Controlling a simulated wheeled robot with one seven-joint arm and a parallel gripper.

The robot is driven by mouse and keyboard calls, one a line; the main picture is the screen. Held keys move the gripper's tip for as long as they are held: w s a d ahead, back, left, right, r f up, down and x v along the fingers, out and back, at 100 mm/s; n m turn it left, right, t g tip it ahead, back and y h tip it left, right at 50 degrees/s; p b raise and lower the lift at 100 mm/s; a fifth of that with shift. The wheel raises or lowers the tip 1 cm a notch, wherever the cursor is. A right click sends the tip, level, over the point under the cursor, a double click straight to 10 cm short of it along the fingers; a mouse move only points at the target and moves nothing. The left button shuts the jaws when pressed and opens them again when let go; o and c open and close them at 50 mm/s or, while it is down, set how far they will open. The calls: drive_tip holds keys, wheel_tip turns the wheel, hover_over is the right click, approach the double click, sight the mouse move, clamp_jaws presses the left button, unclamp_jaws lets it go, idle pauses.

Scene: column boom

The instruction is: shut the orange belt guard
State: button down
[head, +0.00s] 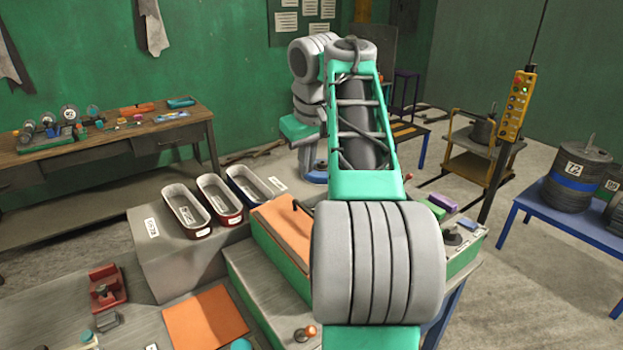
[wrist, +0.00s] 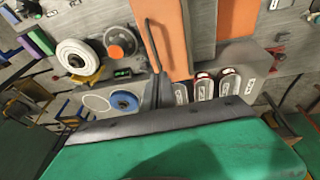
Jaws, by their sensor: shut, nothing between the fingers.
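The orange belt guard (head: 283,226) is a flat orange panel on a green-sided housing, left of my arm in the head view. In the wrist view the guard (wrist: 174,40) is at top centre, with a dark bar handle (wrist: 152,45) along its left side. I cannot tell how far open it stands. My gripper (wrist: 158,82) shows as dark, closed fingers near the lower end of the handle. It is empty, and I cannot tell whether it touches the handle. My arm hides the gripper in the head view.
A second orange panel (head: 205,318) lies flat on the bench. Three trays, including a red one (head: 219,200), stand left of the housing. A white wheel (wrist: 82,57) and a blue disc (wrist: 123,100) are left of the handle. A yellow control pendant (head: 515,105) hangs at right.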

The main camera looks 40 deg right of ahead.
drive_tip(key=b, duration=0.9)
approach(308, 211)
drive_tip(key=x, duration=0.5)
drive_tip(key=shift+w+a+f, duration=0.2)
drive_tip(key=shift+w, duration=0.05)
drive_tip(key=shift+d+f+b, duration=0.2)
drive_tip(key=shift+f+b, duration=0.1)
drive_tip(key=shift+f, duration=0.05)
drive_tip(key=shift+f, duration=0.1)
drive_tip(key=shift+s+d+f+b, duration=0.1)
drive_tip(key=shift+d+f+b, duration=0.2)
drive_tip(key=shift+f, duration=0.15)
drive_tip(key=shift+s+d+f+b, duration=0.1)
drive_tip(key=shift+d+f+b, duration=0.15)
drive_tip(key=shift+f, duration=0.25)
